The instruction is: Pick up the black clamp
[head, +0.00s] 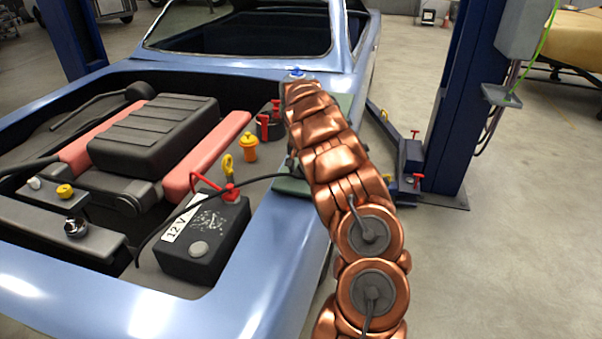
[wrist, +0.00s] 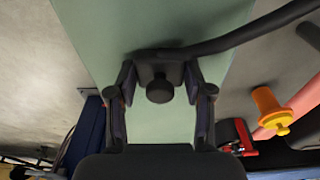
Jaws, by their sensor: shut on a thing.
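The black clamp (wrist: 159,88) sits between the two fingers of my gripper (wrist: 160,78) in the wrist view, and the fingers are shut on it. A black cable (wrist: 245,38) runs from the clamp toward the upper right. Behind the clamp is a pale green mat (wrist: 165,125); I cannot tell whether the clamp touches it. In the head view, the green mat (head: 293,188) lies on the blue car's right fender. There my copper arm hides the gripper and most of the clamp. The cable (head: 225,184) runs from there leftward past the battery.
A black 12 V battery (head: 200,250) with a red clamp (head: 230,191) on it sits in the open engine bay, left of my arm. Orange (head: 249,150) and red-handled parts are near the bay's right edge. A blue lift post (head: 455,110) stands right of the car.

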